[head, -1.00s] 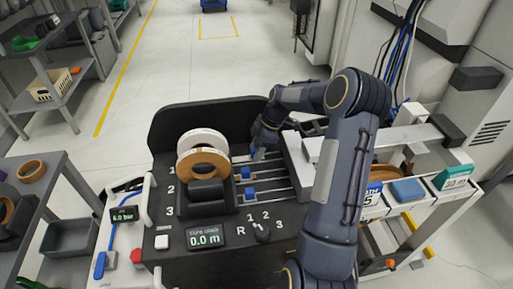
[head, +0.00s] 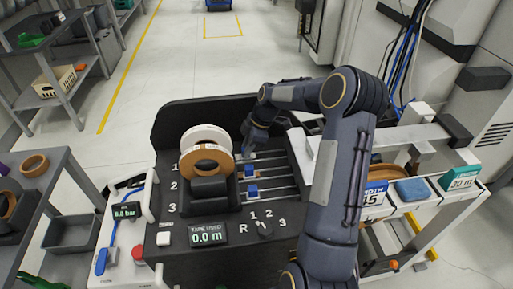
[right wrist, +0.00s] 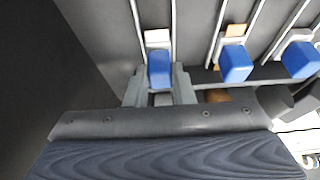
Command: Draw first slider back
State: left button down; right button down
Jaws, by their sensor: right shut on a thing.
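The first slider, with its blue knob (right wrist: 159,68), sits on the leftmost rail in the right wrist view. My right gripper (right wrist: 159,86) is shut on that knob, one finger on each side. In the head view my right gripper (head: 246,150) reaches down at the left end of the row 1 rail and mostly hides the first slider. The second slider (head: 249,171) and third slider (head: 252,191) stand free on their rails. They also show in the right wrist view, second (right wrist: 235,66) and third (right wrist: 299,60). My left gripper is not in view.
A white tape roll (head: 205,133) and a brown tape roll (head: 206,160) stand close left of my right gripper. The display (head: 207,235) reads 0.0 m, with a selector knob (head: 265,229) beside it. A dark raised wall (head: 185,112) closes the back.

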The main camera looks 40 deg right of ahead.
aim_at(254, 157)
jog(key=shift+w+a, duration=0.1)
jog(key=shift+a, duration=0.1)
jog(key=c, duration=1.2)
grip_release()
jog(key=shift+c, duration=0.2)
jog(key=shift+r, duration=0.1)
jog(key=v, duration=0.7)
jog(key=shift+d+r, duration=0.15)
jog(key=shift+r, duration=0.15)
